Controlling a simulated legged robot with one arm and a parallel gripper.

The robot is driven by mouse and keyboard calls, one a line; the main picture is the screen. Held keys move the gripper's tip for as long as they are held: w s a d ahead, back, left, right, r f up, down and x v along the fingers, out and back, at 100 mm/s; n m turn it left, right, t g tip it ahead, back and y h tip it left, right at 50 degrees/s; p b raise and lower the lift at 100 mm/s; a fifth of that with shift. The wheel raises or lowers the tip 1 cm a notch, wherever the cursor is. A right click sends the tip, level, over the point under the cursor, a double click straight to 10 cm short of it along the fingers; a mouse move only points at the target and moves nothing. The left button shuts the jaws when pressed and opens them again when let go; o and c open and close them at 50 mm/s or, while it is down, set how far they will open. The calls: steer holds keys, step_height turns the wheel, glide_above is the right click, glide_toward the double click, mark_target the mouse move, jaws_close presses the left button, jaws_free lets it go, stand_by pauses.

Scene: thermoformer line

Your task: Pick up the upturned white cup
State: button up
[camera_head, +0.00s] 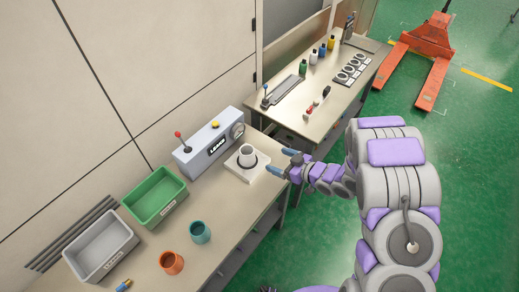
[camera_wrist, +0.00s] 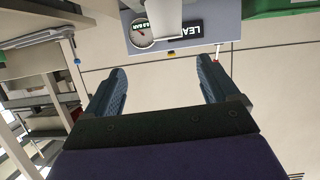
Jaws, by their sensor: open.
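The white cup (camera_head: 247,157) stands on a pale square block (camera_head: 240,172) with a dark ring around its foot, in front of the leak tester. The picture is too small to tell its rim from its base. My gripper (camera_head: 284,161) is to the right of the cup, apart from it, with its blue fingers spread and nothing between them. In the wrist view, which is upside down, my open gripper (camera_wrist: 163,70) shows both fingers. A white shape that looks like the cup (camera_wrist: 168,18) is cut off by the top edge there, partly in front of the tester.
The grey leak tester (camera_head: 209,143) with a red-tipped lever stands behind the cup, near the wall. A green bin (camera_head: 181,190), a grey bin (camera_head: 128,240), a teal cup (camera_head: 200,232) and an orange cup (camera_head: 171,262) are on the left. A second bench (camera_head: 290,122) is behind.

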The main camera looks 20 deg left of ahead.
steer(key=b, duration=0.2)
glide_toward(243, 147)
steer(key=shift+y, duration=0.3)
steer(key=a+f, duration=0.1)
steer(key=w+a, duration=0.1)
steer(key=w+a+f, duration=0.1)
steer(key=a, duration=0.1)
steer(key=shift+f, duration=0.3)
steer(key=shift+b+x, duration=0.55)
steer(key=shift+x, duration=2.05)
steer(key=shift+s+f, duration=0.15)
steer(key=shift+s, duration=0.05)
steer(key=shift+c, duration=0.2)
steer(key=shift+d, duration=0.1)
steer(key=c, duration=1.1)
